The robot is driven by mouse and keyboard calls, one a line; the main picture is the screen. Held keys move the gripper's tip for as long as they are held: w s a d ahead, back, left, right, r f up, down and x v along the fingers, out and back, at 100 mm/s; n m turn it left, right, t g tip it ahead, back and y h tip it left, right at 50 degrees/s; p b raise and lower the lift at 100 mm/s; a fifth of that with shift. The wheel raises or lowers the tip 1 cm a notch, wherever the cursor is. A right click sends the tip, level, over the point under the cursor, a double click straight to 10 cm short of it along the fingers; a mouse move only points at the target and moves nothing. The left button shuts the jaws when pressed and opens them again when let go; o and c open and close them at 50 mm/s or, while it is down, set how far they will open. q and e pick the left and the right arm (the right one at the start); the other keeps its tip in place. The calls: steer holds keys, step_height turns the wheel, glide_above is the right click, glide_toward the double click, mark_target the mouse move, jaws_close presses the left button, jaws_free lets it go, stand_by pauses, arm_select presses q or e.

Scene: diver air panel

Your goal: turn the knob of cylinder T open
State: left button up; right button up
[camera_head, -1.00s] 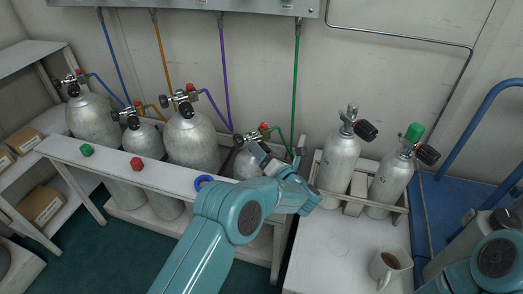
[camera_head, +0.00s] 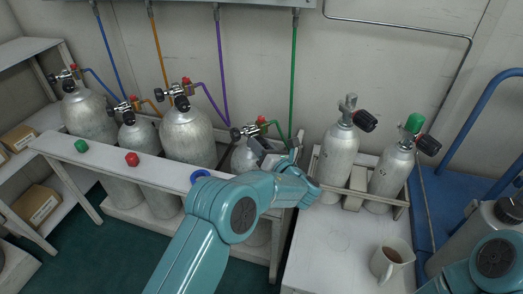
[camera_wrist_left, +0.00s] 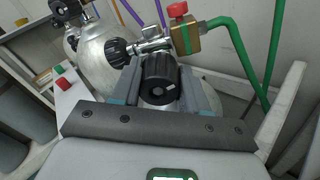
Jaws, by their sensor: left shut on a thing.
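A grey cylinder (camera_head: 243,160) with a green hose (camera_head: 293,85) stands at the right end of the rack; I see no letter naming it T. Its valve carries a red cap (camera_wrist_left: 177,10) and a brass-coloured block (camera_wrist_left: 186,40) in the left wrist view. My left gripper (camera_wrist_left: 160,76) is shut on a black knob (camera_wrist_left: 160,92) with a small white mark, below the valve body. A second black knob (camera_wrist_left: 111,53) is to the left, outside the jaws. In the head view my left gripper (camera_head: 270,157) hides the held knob. My right gripper is out of view.
Several other cylinders stand left in the rack (camera_head: 108,170), which has green, red and blue caps on its front rail. Two loose cylinders (camera_head: 336,165) stand in a holder on the right bench (camera_head: 330,245), near a mug (camera_head: 391,262).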

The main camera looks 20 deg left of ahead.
arm_select(q)
steer(key=n+b, duration=0.2)
steer(key=shift+a+f+n, duration=0.1)
steer(key=shift+n, duration=0.2)
steer(key=shift+n+b, duration=0.3)
steer(key=shift+n, duration=0.2)
steer(key=o, duration=1.1)
steer(key=shift+c, duration=0.2)
steer(key=p+v, duration=0.3)
steer(key=v, duration=1.3)
steer(key=shift+r, duration=0.3)
